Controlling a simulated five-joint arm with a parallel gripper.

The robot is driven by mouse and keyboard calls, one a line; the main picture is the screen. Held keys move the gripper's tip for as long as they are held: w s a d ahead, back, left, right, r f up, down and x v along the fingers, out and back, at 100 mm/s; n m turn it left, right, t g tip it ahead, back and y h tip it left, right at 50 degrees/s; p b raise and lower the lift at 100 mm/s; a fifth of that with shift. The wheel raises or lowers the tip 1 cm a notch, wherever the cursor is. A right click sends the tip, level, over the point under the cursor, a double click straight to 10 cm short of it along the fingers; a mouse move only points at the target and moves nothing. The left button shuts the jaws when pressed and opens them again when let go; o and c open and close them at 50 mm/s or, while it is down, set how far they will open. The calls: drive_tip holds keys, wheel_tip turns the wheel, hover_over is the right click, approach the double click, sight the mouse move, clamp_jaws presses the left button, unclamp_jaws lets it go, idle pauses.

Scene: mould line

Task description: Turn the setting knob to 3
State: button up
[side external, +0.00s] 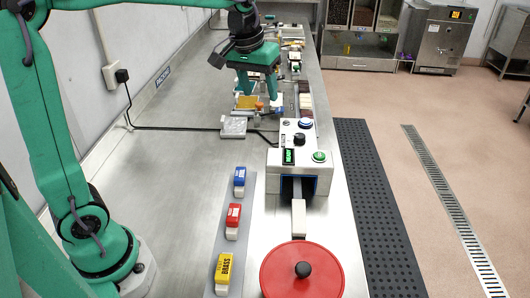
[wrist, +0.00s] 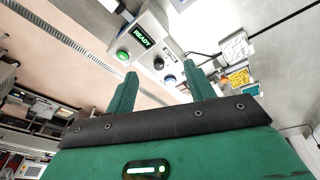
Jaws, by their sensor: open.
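The setting knob (side external: 300,139) is a small black dial on top of the white control box (side external: 317,177), between a blue-ringed button (side external: 305,123) and a green button (side external: 319,156). In the wrist view the dark knob (wrist: 158,64) appears between my fingertips in the picture, but some distance beyond them. A lit display (wrist: 143,38) reads READY. The scale numbers and the knob's pointer are too small to read. My gripper (side external: 257,92) is open and empty, raised above the bench to the left of and beyond the box. It also shows in the wrist view (wrist: 160,78).
A red round lid (side external: 275,268) lies in front of the box. Blue, red and yellow blocks (side external: 233,215) stand on a strip at left. A grey block (side external: 233,127) and a black cable (side external: 180,130) lie behind. The left bench is clear.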

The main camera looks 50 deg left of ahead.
drive_tip(key=w+f+n+g, duration=0.15)
drive_tip(key=w+f, duration=0.25)
drive_tip(key=w, duration=0.5)
drive_tip(key=n, duration=0.2)
hover_over(299, 135)
drive_tip(key=shift+g, duration=0.45)
wheel_tip(299, 135, down, 8)
drive_tip(key=shift+s+a+r, duration=0.1)
drive_tip(key=shift+s, duration=0.05)
drive_tip(key=shift+f, duration=0.2)
drive_tip(key=shift+d+f, duration=0.2)
drive_tip(key=shift+f, duration=3.6)
drive_tip(key=c, duration=1)
